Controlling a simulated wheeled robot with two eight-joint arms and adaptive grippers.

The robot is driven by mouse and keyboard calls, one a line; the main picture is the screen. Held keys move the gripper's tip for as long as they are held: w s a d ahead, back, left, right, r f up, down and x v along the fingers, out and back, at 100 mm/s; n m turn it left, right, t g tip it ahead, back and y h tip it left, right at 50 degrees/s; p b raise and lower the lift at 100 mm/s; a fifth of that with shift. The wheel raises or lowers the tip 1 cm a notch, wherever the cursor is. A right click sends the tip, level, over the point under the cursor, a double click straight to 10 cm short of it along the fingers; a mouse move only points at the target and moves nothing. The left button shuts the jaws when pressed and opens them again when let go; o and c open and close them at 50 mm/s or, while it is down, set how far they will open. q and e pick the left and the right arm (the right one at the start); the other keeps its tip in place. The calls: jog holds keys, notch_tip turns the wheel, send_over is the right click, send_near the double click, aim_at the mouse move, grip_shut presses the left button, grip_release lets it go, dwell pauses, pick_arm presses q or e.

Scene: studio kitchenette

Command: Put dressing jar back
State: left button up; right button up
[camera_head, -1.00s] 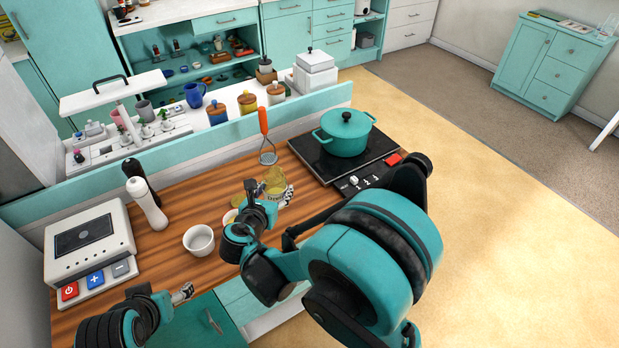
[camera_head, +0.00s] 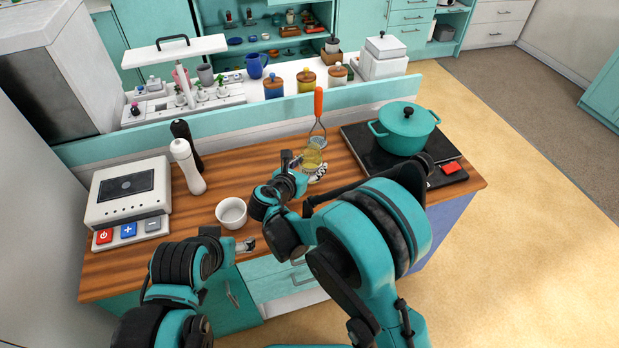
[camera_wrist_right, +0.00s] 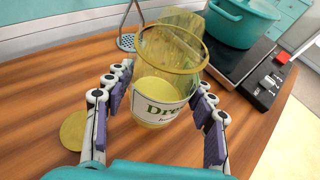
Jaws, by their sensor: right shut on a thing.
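The dressing jar (camera_wrist_right: 158,98) is a clear jar with a gold rim, yellow contents and a white label reading "Dre". It also shows in the head view (camera_head: 312,158), partly hidden by my right arm, near the orange-handled masher. My right gripper (camera_wrist_right: 157,112) is shut on the jar, one finger on each side. In the head view the right gripper (camera_head: 304,170) is over the wooden counter. I cannot tell whether the jar's base touches the counter. My left gripper (camera_head: 246,245) is by the counter's front edge, below the white bowl; its jaw opening is unclear.
A round gold disc (camera_wrist_right: 74,130) lies on the counter left of the jar. A white bowl (camera_head: 231,212) stands left of my right gripper. A teal pot (camera_head: 403,128) is on the black hob to the right. The raised ledge behind carries wooden-lidded canisters (camera_head: 306,80).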

aim_at(309, 174)
jog(key=shift+w+a+f, duration=0.15)
jog(key=shift+a+f, duration=0.05)
jog(key=shift+f+b, duration=1.15)
jog(key=shift+f, duration=0.85)
jog(key=shift+r, duration=0.1)
jog(key=o, duration=1.6)
